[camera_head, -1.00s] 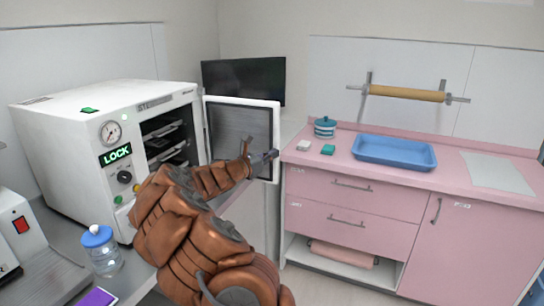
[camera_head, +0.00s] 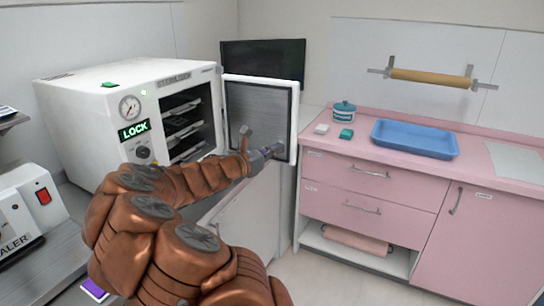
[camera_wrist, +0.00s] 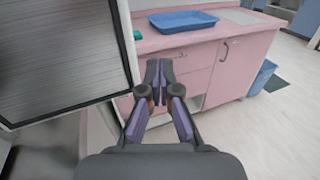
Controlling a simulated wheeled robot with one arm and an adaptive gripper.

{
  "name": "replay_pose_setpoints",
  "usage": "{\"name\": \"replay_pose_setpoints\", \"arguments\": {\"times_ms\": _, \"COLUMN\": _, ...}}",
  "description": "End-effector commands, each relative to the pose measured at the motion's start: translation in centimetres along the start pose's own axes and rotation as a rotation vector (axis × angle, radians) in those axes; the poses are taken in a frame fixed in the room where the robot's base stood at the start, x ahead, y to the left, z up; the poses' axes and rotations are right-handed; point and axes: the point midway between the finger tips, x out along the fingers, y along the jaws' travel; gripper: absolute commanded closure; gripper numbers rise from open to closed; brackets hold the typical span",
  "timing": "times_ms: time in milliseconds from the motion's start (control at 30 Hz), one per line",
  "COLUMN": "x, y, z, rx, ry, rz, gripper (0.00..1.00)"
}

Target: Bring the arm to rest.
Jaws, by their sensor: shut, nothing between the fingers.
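My arm reaches forward from the bottom of the head view, and my gripper (camera_head: 274,151) is in front of the open sterilizer door (camera_head: 262,112). In the wrist view my gripper (camera_wrist: 159,76) is shut and empty, its fingertips together. In that view the sterilizer door (camera_wrist: 62,50) stands close on the left, apart from the fingers. The white sterilizer (camera_head: 85,112) is at the left with its door swung open, its shelves showing and a green LOCK display lit.
A pink counter (camera_head: 336,147) holds a blue tray (camera_head: 414,138), a striped jar (camera_head: 343,112) and small boxes. A sealer (camera_head: 30,215) stands at the lower left. In the wrist view a blue bin (camera_wrist: 262,77) is beside the cabinet, with open floor in front.

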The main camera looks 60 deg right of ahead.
Motion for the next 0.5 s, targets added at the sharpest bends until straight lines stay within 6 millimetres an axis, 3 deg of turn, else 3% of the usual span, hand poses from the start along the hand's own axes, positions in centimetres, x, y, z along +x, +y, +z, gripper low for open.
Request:
{"name": "replay_pose_setpoints", "arguments": {"times_ms": 200, "x": -1.9, "y": -0.8, "z": 0.0, "rx": -0.001, "ry": -0.001, "rz": 0.000, "gripper": 1.00}}
{"name": "replay_pose_setpoints", "arguments": {"times_ms": 500, "x": -2.6, "y": -1.2, "z": 0.1, "rx": 0.000, "ry": -0.001, "rz": -0.001, "gripper": 1.00}}
